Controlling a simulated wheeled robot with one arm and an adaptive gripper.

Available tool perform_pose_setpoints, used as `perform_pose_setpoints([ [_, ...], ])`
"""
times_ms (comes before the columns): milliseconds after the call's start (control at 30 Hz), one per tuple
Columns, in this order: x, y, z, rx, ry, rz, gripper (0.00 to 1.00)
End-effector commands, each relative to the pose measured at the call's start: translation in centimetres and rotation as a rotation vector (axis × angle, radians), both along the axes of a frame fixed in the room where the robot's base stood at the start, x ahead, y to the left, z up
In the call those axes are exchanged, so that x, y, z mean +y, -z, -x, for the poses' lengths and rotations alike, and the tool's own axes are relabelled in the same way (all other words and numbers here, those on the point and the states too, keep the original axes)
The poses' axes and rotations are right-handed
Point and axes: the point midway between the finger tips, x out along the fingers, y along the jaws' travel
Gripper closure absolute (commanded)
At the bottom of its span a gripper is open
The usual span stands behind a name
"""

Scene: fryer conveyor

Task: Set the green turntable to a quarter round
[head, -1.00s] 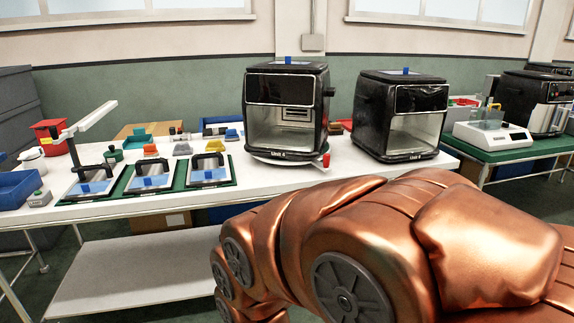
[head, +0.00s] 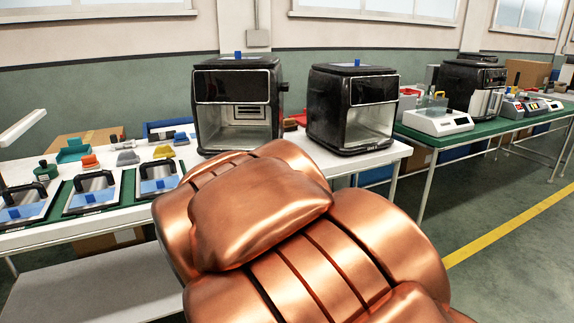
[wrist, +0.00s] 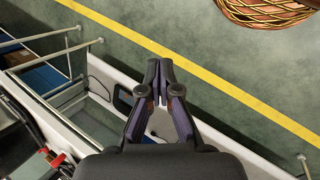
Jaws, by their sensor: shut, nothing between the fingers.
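I cannot make out a green turntable in either view. My gripper is outside the head view. In the wrist view my gripper (wrist: 159,72) is shut and empty, with floor and the table's edge beneath its fingers. A small red part (wrist: 57,160) shows at the lower left of the wrist view, beside a dark machine, apart from my gripper.
Several framed pads with black handles (head: 93,193) lie on the left of the white table (head: 215,167). A green table (head: 480,133) with a scale (head: 437,122) stands to the right. In the wrist view a wicker basket (wrist: 265,12) and a yellow line (wrist: 215,87) show on the floor.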

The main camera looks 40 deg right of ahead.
Motion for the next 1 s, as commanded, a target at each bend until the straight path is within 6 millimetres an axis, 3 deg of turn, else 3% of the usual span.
perform_pose_setpoints([
  [33, -3.9, -0.9, -1.6, 0.011, -0.026, 0.116, 1.0],
  [200, -14.2, -6.6, -6.7, 0.143, -0.196, 0.473, 1.0],
  [267, -16.8, -8.6, -8.8, 0.216, -0.274, 0.584, 1.0],
  [400, -21.3, -11.9, -15.0, 0.435, -0.492, 0.806, 1.0],
  [467, -22.4, -12.6, -18.2, 0.543, -0.597, 0.884, 1.0],
  [567, -23.6, -12.0, -23.5, 0.727, -0.784, 0.975, 1.0],
  [700, -23.9, -8.9, -29.8, 0.943, -1.02, 1.043, 1.0],
  [833, -23.6, -6.1, -33.5, 1.066, -1.172, 1.068, 1.0],
  [1000, -23.5, -4.3, -35.2, 1.13, -1.251, 1.073, 1.0],
])
